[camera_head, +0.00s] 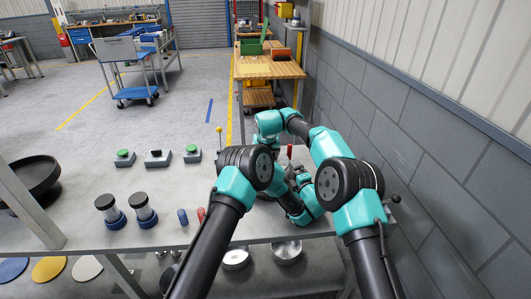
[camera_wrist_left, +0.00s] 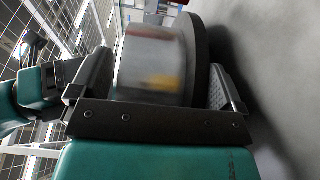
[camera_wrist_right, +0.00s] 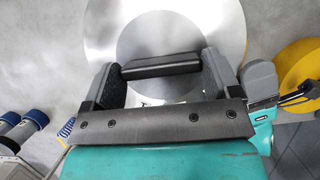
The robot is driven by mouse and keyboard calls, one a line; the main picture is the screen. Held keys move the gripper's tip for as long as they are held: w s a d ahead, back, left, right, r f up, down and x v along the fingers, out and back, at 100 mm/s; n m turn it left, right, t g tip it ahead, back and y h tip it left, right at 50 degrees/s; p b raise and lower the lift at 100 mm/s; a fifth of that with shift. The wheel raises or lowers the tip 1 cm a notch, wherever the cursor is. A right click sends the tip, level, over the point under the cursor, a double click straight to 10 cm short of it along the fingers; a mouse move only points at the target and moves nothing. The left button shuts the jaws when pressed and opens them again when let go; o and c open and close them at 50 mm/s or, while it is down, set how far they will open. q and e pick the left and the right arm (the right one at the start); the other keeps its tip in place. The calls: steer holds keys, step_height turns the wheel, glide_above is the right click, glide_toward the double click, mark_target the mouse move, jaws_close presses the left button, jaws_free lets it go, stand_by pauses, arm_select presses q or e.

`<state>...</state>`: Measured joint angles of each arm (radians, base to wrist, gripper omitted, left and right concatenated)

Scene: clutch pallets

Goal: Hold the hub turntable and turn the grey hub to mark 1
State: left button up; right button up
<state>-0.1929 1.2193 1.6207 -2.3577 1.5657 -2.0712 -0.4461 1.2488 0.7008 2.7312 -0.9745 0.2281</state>
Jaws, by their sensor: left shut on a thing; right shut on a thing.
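The turntable is mostly hidden behind my arms in the head view. In the left wrist view, a shiny grey metal drum (camera_wrist_left: 148,62) sits against a dark round disc (camera_wrist_left: 197,50), both between the fingers of my left gripper (camera_wrist_left: 157,78), which is shut on the turntable. In the right wrist view, a large bright metal disc (camera_wrist_right: 105,30) with a duller grey round centre (camera_wrist_right: 165,28) lies ahead. My right gripper (camera_wrist_right: 163,72) is shut on a black bar (camera_wrist_right: 160,65) in front of that centre. I can make out no number marks.
On the grey table (camera_head: 100,225), a black dish (camera_head: 32,180), two black-topped cylinders with blue bases (camera_head: 143,210) and several button boxes (camera_head: 157,159) stand to the left. A block wall (camera_head: 430,165) borders the right.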

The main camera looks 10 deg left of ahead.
steer(key=c, duration=0.5)
steer(key=o, duration=1.1)
steer(key=shift+r, duration=0.1)
steer(key=v, duration=1.2)
steer(key=shift+w, duration=0.1)
